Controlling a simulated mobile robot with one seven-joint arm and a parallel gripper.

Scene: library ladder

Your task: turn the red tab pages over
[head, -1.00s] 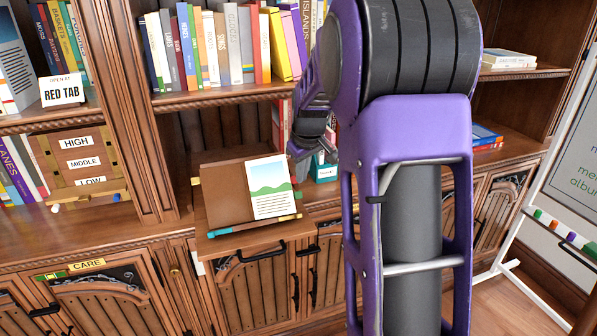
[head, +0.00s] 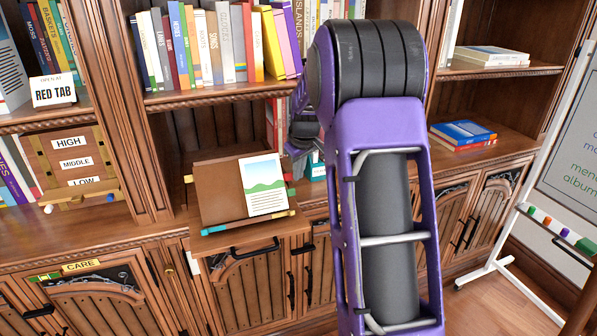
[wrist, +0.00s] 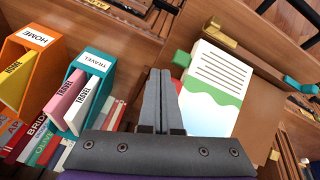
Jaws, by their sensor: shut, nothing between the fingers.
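The open book (head: 225,190) leans on a slanted stand on a pulled-out wooden shelf. Its left side is plain brown; its right side has a white page (head: 264,185) with green hills and lines of text. At its right edge are a red tab (head: 288,177) and a green tab (head: 291,190). In the wrist view, the green tab (wrist: 181,58) and a bit of the red tab (wrist: 177,86) show beside the page (wrist: 215,80). My gripper (wrist: 160,72) is shut and empty, close beside that tabbed edge; contact cannot be told. In the head view it is mostly hidden behind my arm.
A sign reading "OPEN AT RED TAB" (head: 52,92) stands on the left shelf. In the wrist view, an orange HOME box (wrist: 25,60) and a teal TRAVEL box (wrist: 85,80) with books stand left of my gripper. A shelf of books (head: 215,45) is above the stand.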

